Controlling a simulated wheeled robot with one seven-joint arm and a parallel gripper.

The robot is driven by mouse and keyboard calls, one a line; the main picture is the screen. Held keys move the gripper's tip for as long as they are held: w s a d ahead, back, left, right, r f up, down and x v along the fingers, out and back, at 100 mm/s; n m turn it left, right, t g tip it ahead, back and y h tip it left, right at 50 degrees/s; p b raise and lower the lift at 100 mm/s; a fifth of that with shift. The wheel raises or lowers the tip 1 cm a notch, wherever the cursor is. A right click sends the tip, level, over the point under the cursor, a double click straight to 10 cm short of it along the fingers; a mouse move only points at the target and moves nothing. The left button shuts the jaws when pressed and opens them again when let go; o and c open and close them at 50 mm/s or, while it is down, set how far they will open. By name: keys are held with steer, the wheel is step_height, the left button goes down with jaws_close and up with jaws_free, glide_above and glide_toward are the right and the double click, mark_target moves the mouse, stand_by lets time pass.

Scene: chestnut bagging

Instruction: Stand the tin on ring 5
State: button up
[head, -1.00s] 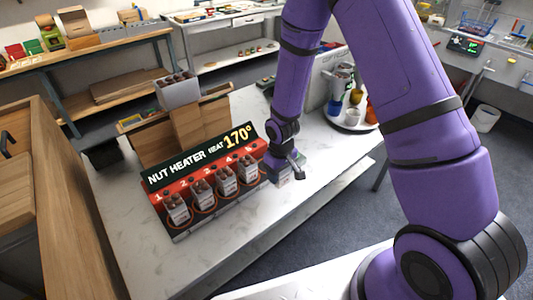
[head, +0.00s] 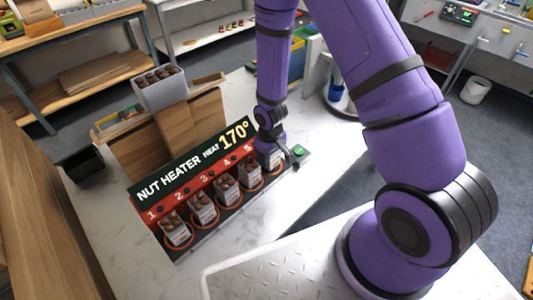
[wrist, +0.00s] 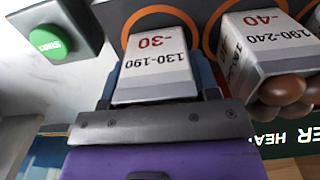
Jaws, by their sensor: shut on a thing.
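The tin (wrist: 158,70), a pale box labelled 130-190 and -30, is between the fingers of my gripper (wrist: 160,90) in the wrist view. The gripper is shut on it. Ring 5 (wrist: 160,12) shows as an orange arc around the tin's far side. I cannot tell whether the tin's base touches the heater. In the head view my gripper (head: 271,146) is at the right end of the nut heater (head: 190,165), and the tin (head: 275,161) shows partly below it at ring 5. Its top is hidden.
Tins with chestnuts stand on rings 1 to 4; the nearest tin (wrist: 262,45) is close beside my gripper. A green start button (wrist: 50,40) is on the other side. A grey box of chestnuts (head: 160,90) stands behind the heater.

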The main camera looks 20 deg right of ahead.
steer(key=shift+f, duration=0.3)
steer(key=shift+f, duration=0.15)
steer(key=o, duration=1)
step_height(320, 180, up, 12)
steer(key=shift+r, duration=0.25)
